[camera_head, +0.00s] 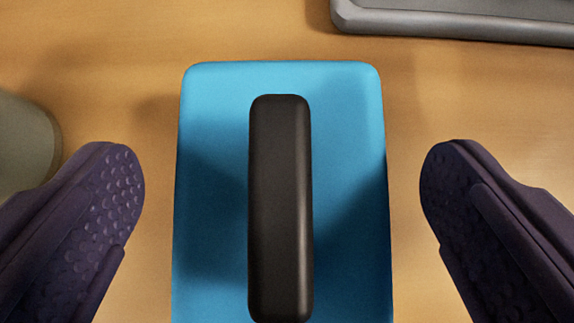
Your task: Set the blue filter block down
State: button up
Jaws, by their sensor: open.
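The blue filter block (217,170) lies in the middle of the view on a wooden surface, its lower edge cut off by the frame. A black bar-shaped handle (281,205) runs lengthwise along its top. My gripper (282,180) is open, with one dark purple finger on each side of the block. Both fingers are apart from the block and the handle, with a gap showing on either side. Nothing is held between them.
A grey tray-like object (455,22) lies at the top right, partly out of frame. A grey-green rounded object (25,145) stands at the left edge, close to my left finger. Bare wood (230,30) shows above the block.

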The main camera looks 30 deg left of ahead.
jog(key=x, duration=0.3)
jog(key=shift+r, duration=0.15)
jog(key=c, duration=1.1)
